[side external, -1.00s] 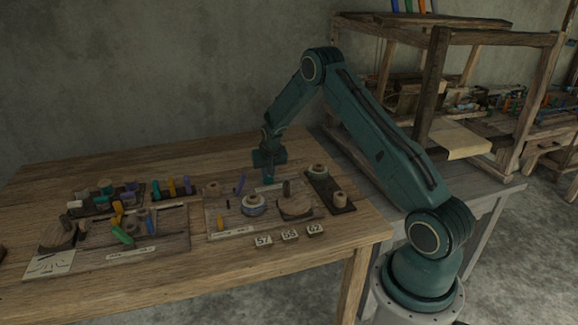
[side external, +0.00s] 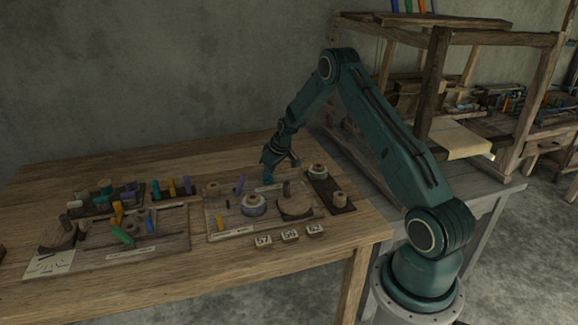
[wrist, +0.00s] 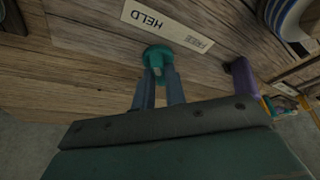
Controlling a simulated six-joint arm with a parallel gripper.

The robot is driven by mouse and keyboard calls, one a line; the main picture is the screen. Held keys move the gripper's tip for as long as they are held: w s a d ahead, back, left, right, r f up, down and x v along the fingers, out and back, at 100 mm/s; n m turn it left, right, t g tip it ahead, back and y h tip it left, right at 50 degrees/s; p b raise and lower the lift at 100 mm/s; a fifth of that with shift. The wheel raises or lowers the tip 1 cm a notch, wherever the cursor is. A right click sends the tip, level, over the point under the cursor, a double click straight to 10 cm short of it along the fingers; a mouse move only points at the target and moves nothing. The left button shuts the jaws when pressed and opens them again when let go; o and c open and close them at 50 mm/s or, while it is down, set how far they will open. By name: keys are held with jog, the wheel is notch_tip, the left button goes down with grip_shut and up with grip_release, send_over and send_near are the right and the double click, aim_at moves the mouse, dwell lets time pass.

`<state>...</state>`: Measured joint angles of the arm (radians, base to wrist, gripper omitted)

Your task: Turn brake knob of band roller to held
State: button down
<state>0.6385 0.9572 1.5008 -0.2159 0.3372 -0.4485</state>
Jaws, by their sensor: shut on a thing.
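The teal brake knob (wrist: 157,54) sits on a wooden board in the wrist view, with a pale mark on its near side. A label strip (wrist: 165,25) beside it reads HELD and, fainter, FREE, both upside down in this view. My gripper (wrist: 160,78) is shut on the knob, its two grey-blue fingers close together at it. In the side external view my gripper (side external: 269,174) is tilted at the back of the right-hand board (side external: 228,222), and the knob is hidden or too small to make out. The knob's exact setting is unclear.
A striped roll (side external: 253,205) and a purple peg (wrist: 243,76) stand near the knob. A dark strip with spools (side external: 330,190) lies to the right. Number tiles (side external: 290,235) lie in front. The back of the table is clear.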

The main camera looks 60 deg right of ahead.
dwell(0.4)
jog(key=c, duration=1.4)
grip_release()
jog(key=shift+c, duration=0.2)
jog(key=v, duration=1.3)
jog(key=shift+r, duration=0.4)
jog(key=shift+s+a+r, duration=0.1)
